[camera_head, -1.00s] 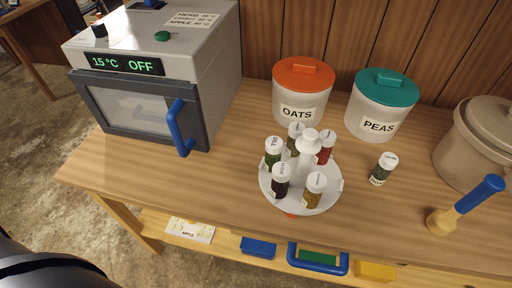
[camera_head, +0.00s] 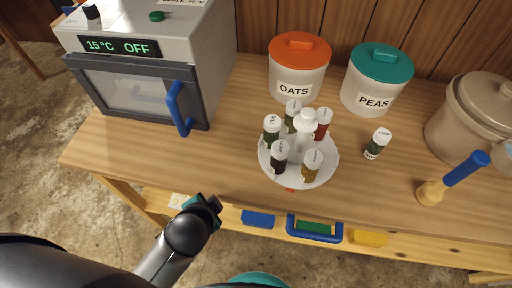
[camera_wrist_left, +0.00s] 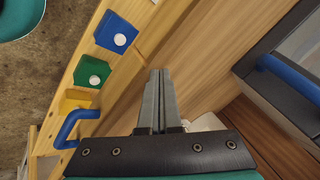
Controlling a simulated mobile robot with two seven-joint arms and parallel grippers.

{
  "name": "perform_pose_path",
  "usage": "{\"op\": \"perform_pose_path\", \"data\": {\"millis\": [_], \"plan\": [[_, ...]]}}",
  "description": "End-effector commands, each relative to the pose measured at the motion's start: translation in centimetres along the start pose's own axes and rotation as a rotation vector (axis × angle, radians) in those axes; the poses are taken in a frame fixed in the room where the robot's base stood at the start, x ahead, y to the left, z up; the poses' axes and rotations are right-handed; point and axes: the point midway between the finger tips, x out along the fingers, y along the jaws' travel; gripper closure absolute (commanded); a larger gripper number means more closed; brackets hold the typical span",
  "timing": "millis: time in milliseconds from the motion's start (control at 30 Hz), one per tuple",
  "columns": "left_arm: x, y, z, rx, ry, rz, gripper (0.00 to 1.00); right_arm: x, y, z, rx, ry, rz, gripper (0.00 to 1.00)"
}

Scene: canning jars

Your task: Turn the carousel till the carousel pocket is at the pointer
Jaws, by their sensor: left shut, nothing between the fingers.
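The white round carousel (camera_head: 331,165) stands on the table around a white centre post (camera_head: 304,124). My right gripper is out of view.
A loose jar (camera_head: 377,143) stands right of the carousel. The OATS (camera_head: 298,75) and PEAS (camera_head: 375,85) canisters stand behind. A blue-handled oven (camera_head: 140,85) is at left; a pot (camera_head: 470,125) and blue-handled tool (camera_head: 450,180) are at right.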

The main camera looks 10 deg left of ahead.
Motion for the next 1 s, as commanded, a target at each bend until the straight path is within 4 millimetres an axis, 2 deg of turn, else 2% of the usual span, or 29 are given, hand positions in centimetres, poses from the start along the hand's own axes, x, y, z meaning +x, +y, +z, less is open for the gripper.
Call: {"op": "perform_pose_path", "data": {"millis": [100,233,333,467,667,1000], "plan": [[-1.3,-1.1,-2.9,0.293,0.123,-0.119,1.00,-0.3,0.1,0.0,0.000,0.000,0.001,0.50],[-3.1,-1.1,-6.0,0.579,0.243,-0.237,1.00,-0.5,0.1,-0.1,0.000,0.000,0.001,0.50],[-4.4,-0.7,-7.7,0.733,0.309,-0.303,1.00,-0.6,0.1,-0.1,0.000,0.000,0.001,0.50],[-4.9,-0.4,-8.8,0.826,0.347,-0.344,1.00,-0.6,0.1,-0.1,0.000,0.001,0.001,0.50],[-3.3,-0.7,-9.6,0.835,0.350,-0.351,1.00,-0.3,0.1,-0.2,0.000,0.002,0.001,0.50],[1.8,-1.6,-12.0,0.832,0.349,-0.349,1.00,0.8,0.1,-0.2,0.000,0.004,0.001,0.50]]}}
